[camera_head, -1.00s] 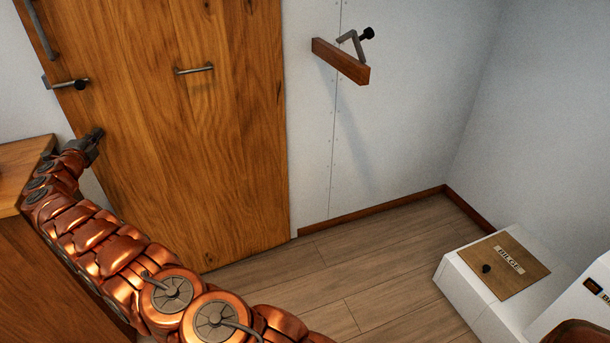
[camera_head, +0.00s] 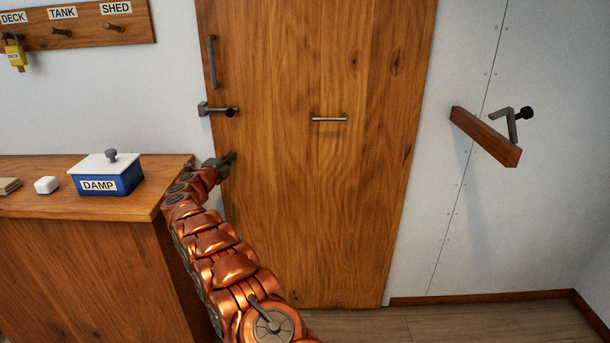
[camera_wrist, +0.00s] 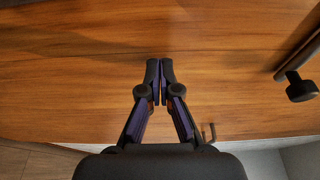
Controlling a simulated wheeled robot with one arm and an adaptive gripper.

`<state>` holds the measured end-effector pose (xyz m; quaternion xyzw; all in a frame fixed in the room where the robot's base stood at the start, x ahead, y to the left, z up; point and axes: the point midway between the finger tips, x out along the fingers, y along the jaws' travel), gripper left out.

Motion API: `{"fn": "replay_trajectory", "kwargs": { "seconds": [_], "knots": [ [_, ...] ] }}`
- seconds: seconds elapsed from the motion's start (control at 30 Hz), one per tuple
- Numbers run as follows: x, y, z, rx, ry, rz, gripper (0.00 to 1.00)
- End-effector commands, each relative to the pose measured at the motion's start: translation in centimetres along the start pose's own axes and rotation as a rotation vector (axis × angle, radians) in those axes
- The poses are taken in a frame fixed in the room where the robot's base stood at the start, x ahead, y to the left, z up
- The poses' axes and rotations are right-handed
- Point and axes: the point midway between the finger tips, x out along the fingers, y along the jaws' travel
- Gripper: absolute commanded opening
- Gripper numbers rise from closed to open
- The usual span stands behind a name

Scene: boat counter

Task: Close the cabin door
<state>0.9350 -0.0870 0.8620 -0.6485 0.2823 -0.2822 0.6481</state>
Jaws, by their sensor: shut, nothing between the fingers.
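The wooden cabin door (camera_head: 300,190) stands upright in the wall in the head view. It looks flush or nearly flush with the wall; I cannot tell whether it is fully closed. It has a vertical bar handle (camera_head: 212,62), a latch lever with a dark knob (camera_head: 217,110) at its left edge, and a horizontal handle (camera_head: 329,119) in the middle. My gripper (camera_head: 231,157) is below the latch, close to the door's left side. In the wrist view my gripper (camera_wrist: 160,80) is shut and empty, in front of the door's wood, with a dark knob (camera_wrist: 302,88) at the right.
A key rack (camera_head: 100,30) hangs above. A wooden bar with a hook (camera_head: 485,137) sticks out from the right wall. The floor at right is clear.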

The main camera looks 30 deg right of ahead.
Motion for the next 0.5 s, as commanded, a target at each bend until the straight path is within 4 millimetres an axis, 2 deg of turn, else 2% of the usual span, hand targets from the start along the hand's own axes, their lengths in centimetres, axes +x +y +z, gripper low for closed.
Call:
{"fn": "replay_trajectory", "kwargs": {
  "seconds": [0.5],
  "knots": [
    [-5.1, 0.0, 0.4, -0.001, -0.008, 0.001, 0.00]
  ]
}}
